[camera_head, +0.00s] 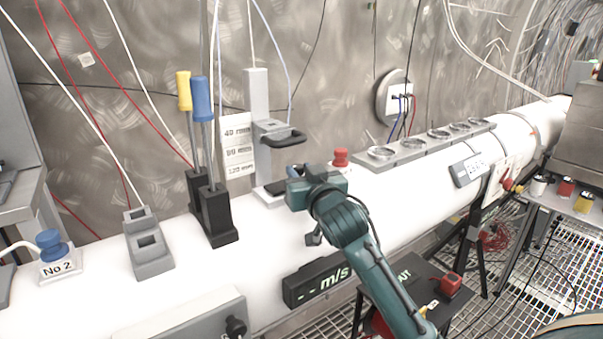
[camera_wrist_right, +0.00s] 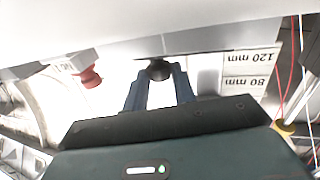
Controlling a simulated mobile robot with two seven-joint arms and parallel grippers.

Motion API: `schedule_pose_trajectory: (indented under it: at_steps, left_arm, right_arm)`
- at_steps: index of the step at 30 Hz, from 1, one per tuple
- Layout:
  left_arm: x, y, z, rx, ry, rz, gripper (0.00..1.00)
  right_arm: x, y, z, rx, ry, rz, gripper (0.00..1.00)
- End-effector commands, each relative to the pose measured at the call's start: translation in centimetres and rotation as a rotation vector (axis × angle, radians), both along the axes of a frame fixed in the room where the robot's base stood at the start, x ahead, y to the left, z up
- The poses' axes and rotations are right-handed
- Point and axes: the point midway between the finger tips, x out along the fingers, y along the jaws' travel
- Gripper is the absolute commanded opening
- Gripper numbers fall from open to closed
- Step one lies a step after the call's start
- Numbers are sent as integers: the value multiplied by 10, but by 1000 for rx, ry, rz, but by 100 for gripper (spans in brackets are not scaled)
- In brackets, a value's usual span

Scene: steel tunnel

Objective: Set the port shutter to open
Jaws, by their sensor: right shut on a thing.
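A grey upright stand (camera_head: 258,95) with a carriage and a black handle (camera_head: 285,139) rises from the white tunnel pipe. At its foot is a pale plate (camera_head: 268,197), partly hidden behind my right gripper (camera_head: 291,177). In the right wrist view, which is upside down, my right gripper (camera_wrist_right: 160,88) is shut on a small dark round knob (camera_wrist_right: 158,70) by this plate. The knob is hidden in the head view. I cannot read a port shutter label or tell the shutter's position. My left gripper is not in view.
A red knob (camera_head: 340,158) stands just right of my right gripper; it also shows in the wrist view (camera_wrist_right: 91,79). A size label board (camera_head: 238,150) is left of the stand. Blue and yellow handled tools (camera_head: 201,100) stand further left. An m/s display (camera_head: 318,281) sits below.

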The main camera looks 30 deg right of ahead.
Motion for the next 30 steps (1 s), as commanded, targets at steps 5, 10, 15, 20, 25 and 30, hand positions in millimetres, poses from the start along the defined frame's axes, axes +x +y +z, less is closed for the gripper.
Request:
schedule_pose_trajectory:
  at_steps: [5, 10, 15, 20, 25, 30]
  left_arm:
    - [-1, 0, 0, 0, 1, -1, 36]
    - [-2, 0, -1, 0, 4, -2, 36]
    - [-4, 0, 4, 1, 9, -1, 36]
    - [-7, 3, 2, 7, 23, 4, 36]
    - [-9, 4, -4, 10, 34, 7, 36]
    - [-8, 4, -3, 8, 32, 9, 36]
  right_arm:
    - [0, 0, 0, 0, 1, 0, 0]
    - [0, 0, 0, 0, 1, 0, 0]
    - [3, -21, 1, -3, 4, -3, 0]
    - [6, -42, 0, -2, 3, -2, 0]
    - [6, -45, 0, -1, 1, -4, 0]
    - [6, -46, 0, -2, 0, -6, 29]
